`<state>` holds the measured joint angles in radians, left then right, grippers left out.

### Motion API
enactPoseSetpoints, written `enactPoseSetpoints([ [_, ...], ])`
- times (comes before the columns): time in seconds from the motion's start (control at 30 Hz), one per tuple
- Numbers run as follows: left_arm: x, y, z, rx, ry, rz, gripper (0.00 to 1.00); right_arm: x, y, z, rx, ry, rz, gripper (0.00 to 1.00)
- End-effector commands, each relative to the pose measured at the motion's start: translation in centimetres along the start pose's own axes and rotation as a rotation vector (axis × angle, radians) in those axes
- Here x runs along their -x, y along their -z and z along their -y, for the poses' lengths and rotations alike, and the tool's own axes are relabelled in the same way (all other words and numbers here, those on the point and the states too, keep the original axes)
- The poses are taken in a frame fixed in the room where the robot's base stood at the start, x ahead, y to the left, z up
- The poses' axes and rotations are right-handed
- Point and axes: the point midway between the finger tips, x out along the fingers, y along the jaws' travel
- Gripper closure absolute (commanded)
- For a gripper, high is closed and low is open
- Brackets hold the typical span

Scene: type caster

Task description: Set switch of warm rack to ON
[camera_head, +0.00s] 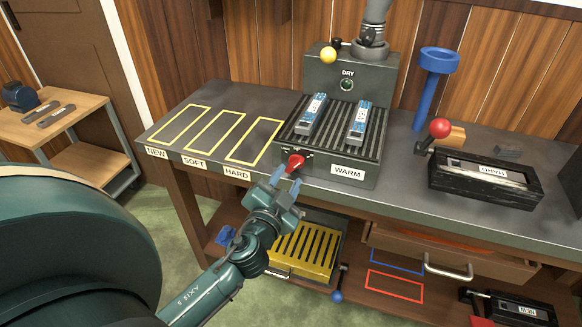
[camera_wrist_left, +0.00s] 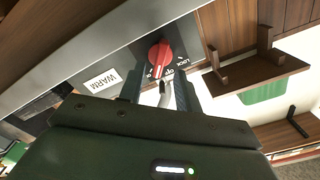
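The warm rack (camera_head: 373,172) is a dark ribbed box on the bench with a WARM label (camera_head: 347,172). I cannot read the knob's setting surely. My left gripper (camera_head: 285,183) is just in front of and below the knob. Its fingers (camera_wrist_left: 157,92) are apart with nothing between them, pointing at the knob, seemingly not touching it. My right gripper is in neither view.
Two blue-and-white blocks (camera_head: 313,108) (camera_head: 358,120) lie on the rack. A DRY box (camera_head: 347,72) stands behind. Yellow outlines (camera_head: 213,133) mark free bench at left. A black device with a red-ball lever (camera_head: 440,128) stands right. A yellow slotted tray (camera_head: 302,250) sits below.

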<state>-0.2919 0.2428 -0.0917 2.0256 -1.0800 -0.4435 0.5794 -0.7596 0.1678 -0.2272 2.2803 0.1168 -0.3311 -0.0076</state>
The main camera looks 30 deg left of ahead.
Motion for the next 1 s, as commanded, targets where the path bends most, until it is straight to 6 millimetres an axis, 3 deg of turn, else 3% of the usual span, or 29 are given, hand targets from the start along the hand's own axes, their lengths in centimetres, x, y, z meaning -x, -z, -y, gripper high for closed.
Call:
enactPoseSetpoints([
  [0.2, -2.6, 0.1, 0.0, -0.002, 0.000, -0.001, 0.66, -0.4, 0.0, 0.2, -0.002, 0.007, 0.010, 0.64],
  [0.57, -3.1, 0.0, 0.0, -0.001, -0.001, 0.000, 0.66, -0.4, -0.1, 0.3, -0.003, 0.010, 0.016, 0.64],
  [1.0, -3.1, 0.0, 0.0, -0.001, -0.001, 0.000, 1.00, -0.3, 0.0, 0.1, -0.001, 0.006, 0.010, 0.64],
])
